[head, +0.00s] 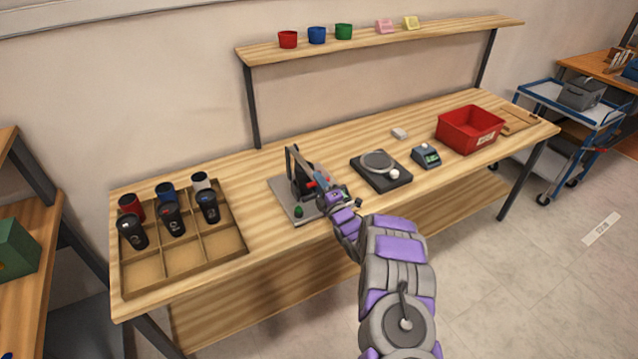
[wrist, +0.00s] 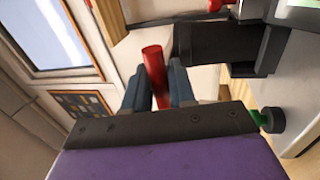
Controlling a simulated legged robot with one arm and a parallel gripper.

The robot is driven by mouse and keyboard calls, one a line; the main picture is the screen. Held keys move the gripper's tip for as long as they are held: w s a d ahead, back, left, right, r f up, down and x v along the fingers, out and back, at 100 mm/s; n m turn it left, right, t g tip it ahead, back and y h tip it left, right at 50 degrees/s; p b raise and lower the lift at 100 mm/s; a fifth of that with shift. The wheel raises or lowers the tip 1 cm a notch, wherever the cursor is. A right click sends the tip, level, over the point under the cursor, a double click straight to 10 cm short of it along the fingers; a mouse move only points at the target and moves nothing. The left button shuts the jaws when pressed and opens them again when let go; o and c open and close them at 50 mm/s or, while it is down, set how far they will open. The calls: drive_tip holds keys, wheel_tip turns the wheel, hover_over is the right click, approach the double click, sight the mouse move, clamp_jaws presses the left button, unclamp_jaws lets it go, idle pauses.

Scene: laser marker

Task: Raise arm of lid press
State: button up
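The lid press (head: 297,178) stands on the workbench, a dark frame on a light grey base plate. Its dark arm slopes down toward my gripper, and a small red part shows there in the head view. My gripper (head: 323,186) is at the front right of the press and hides part of it. In the wrist view, the red handle (wrist: 154,65) lies between the two fingers of my gripper (wrist: 159,88). The fingers sit close against both sides of it. The dark press body (wrist: 215,45) is just right of the handle.
A wooden tray (head: 185,275) with several cups stands left of the press. A dark scale (head: 381,183), a small device (head: 426,156) and a red bin (head: 470,130) stand to the right. A shelf (head: 380,43) with small cups runs above the bench's back.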

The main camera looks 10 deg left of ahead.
drive_tip(key=shift+f, duration=0.15)
clamp_jaws()
